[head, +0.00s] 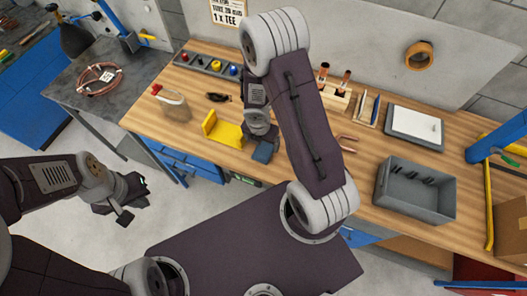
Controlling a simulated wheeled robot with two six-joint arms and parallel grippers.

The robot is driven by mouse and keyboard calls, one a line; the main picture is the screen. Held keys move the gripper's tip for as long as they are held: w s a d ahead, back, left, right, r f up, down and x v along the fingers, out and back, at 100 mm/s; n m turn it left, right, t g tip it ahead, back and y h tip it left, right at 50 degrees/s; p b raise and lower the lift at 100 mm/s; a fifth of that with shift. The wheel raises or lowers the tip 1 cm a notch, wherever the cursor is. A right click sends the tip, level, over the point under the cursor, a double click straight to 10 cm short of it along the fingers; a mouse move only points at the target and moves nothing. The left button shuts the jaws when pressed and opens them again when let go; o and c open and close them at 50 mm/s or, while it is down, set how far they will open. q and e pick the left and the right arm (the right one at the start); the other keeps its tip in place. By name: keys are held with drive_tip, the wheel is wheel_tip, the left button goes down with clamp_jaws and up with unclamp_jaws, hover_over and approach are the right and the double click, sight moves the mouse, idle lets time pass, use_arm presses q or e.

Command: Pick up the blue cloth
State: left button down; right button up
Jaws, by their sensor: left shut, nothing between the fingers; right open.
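The blue cloth (264,152) is a small dark-blue patch on the wooden workbench (375,183), just right of a yellow holder (222,132). My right gripper (263,137) points down right at the cloth's far side, and its wrist and fingers hide part of that area. It is open; whether the fingers touch the cloth is not clear. My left gripper (132,205) is shut and empty, low over the floor to the left of the bench.
A grey bin (415,190) and a grey case with a white top (414,126) stand on the right of the bench. My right forearm covers the bench middle.

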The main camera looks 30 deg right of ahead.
sight(264, 149)
drive_tip(key=f+b, duration=0.2)
drive_tip(key=f, duration=0.1)
drive_tip(key=f+b, duration=0.1)
drive_tip(key=b, duration=0.1)
drive_tip(key=shift+w+d+f, duration=0.1)
drive_tip(key=shift+d+f, duration=0.2)
drive_tip(key=shift+f, duration=0.1)
drive_tip(key=shift+d+f, duration=0.1)
drive_tip(key=c, duration=1.5)
drive_tip(key=shift+o, duration=0.2)
wheel_tip(264, 149, up, 10)
drive_tip(key=p, duration=0.9)
